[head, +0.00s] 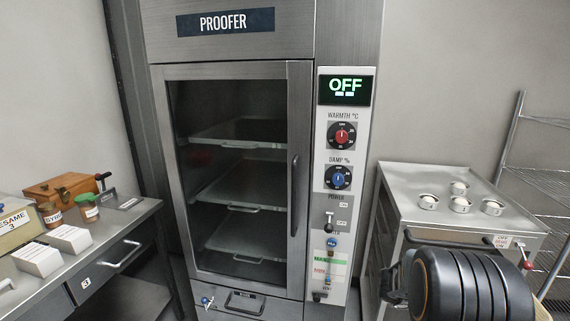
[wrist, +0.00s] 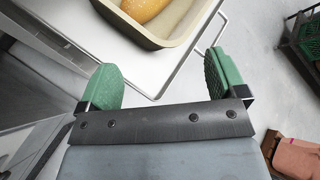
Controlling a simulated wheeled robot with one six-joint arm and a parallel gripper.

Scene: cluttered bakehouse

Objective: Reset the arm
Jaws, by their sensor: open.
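My gripper (wrist: 163,80) shows in the wrist view with its two green-padded fingers wide apart and nothing between them. Just past the fingertips is a tan baking tin (wrist: 168,40) with a golden-brown loaf (wrist: 142,10) in it, cut off by the top edge of the picture. The tin sits on a pale flat surface (wrist: 110,42). The gap between the fingers and the tin is hard to judge. In the head view, a dark ribbed part at the lower right looks like my arm; the fingers cannot be made out there.
The proofer (head: 237,170) stands ahead, its glass door shut and its display (head: 346,88) reading OFF. A cluttered side bench (head: 118,222) is at left. A steel cabinet (head: 425,180) with several small white cups and a wire rack (head: 540,165) are at right. A green crate (wrist: 308,38) lies right in the wrist view.

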